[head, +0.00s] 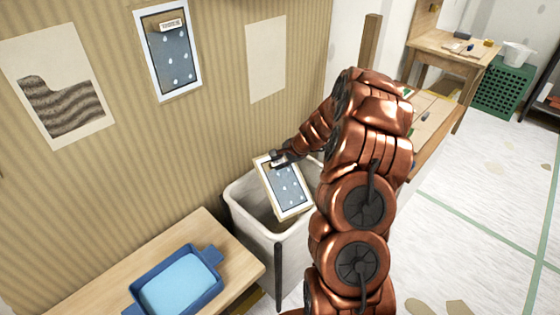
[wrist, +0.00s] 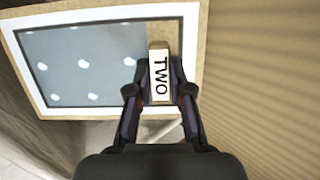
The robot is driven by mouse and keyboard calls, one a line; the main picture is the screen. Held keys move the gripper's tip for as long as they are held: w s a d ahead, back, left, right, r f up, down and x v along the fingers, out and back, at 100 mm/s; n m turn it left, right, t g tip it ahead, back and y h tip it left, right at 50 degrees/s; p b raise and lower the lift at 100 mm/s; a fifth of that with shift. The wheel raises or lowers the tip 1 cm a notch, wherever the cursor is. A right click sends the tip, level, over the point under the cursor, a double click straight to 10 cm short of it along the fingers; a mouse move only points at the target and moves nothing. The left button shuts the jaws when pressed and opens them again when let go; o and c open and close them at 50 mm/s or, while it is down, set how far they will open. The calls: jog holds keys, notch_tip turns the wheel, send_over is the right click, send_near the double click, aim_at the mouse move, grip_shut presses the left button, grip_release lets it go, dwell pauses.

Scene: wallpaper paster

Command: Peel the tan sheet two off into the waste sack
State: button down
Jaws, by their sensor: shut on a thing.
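A sheet with a tan border, a white inner frame and a blue-grey dotted field (head: 287,187) hangs tilted from my gripper (head: 281,160). In the wrist view my gripper (wrist: 160,88) is shut on its pale tab (wrist: 160,62), which reads "TWO". The sheet (wrist: 85,60) fills the upper left there. The waste sack (head: 240,205) is a white open-topped bin-like holder by the wall. The sheet is over its opening; its lower edge is near the rim, and I cannot tell how far inside it reaches.
A similar dotted sheet with a tab (head: 172,60) is on the striped wall, between a wavy-patterned sheet (head: 60,95) and a blank pale sheet (head: 267,58). A wooden bench (head: 215,235) with a blue tray (head: 175,285) stands at the lower left. The floor at right is open.

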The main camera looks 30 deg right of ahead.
jog(key=c, duration=1)
grip_release()
jog(key=shift+r, duration=0.1)
jog(key=v, duration=1.2)
jog(key=shift+w, duration=0.1)
